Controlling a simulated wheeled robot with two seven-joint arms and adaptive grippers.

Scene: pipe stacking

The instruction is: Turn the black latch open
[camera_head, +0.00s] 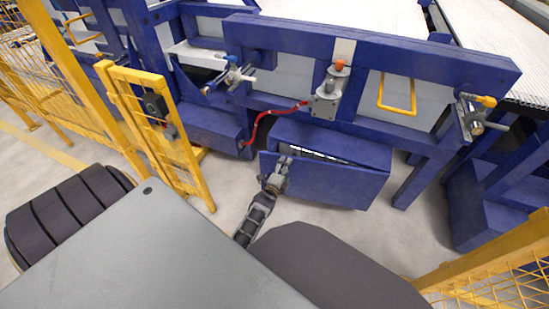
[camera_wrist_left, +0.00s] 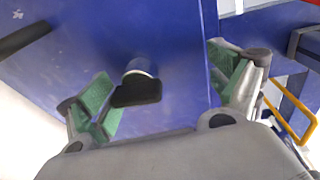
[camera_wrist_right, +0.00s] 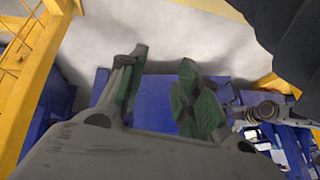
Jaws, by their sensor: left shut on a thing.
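The black latch (camera_wrist_left: 138,92) sits on a short silver post on the face of a blue door panel (camera_wrist_left: 175,45) in the left wrist view. My left gripper (camera_wrist_left: 165,85) has its green-padded fingers on either side of the latch, the right one just past the panel's edge. Contact with the latch is unclear there. In the head view my left gripper (camera_head: 280,172) is at the left part of the blue door (camera_head: 335,185) and hides the latch. My right gripper (camera_wrist_right: 163,88) is open and empty in the right wrist view; I cannot make it out in the head view.
A yellow mesh fence (camera_head: 150,125) stands left of the door, and another (camera_head: 495,270) at the lower right. A red hose (camera_head: 258,128) hangs above the door's left side. A blue frame (camera_head: 370,65) with a yellow handle (camera_head: 397,107) is above.

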